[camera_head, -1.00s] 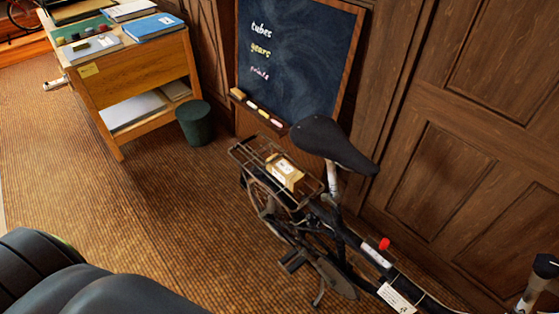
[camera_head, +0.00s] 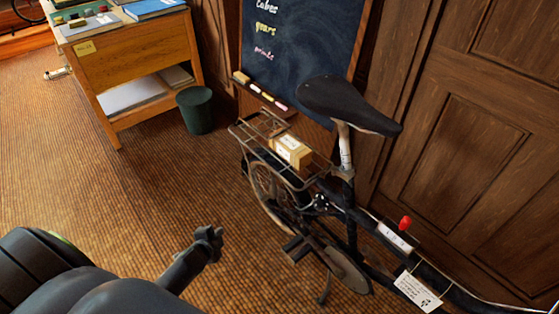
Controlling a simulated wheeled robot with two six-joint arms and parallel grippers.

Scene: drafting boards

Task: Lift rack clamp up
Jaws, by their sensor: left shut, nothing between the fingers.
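A black bicycle stands against the panelled wall, with a metal rear rack (camera_head: 262,128) behind its saddle. A small tan box with white labels (camera_head: 290,151) sits on the rack. Bars of the rack run beside and around the box; I cannot make out which part is the clamp. My left gripper (camera_head: 213,238) is low and left of the bicycle, apart from the rack, shut and empty. My right gripper is not in view.
The saddle (camera_head: 347,103) overhangs the rack's right end. A chalkboard (camera_head: 300,50) with a chalk ledge is behind. A dark bin (camera_head: 195,110) and a wooden desk (camera_head: 133,60) stand back left. The floor left of the bicycle is clear.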

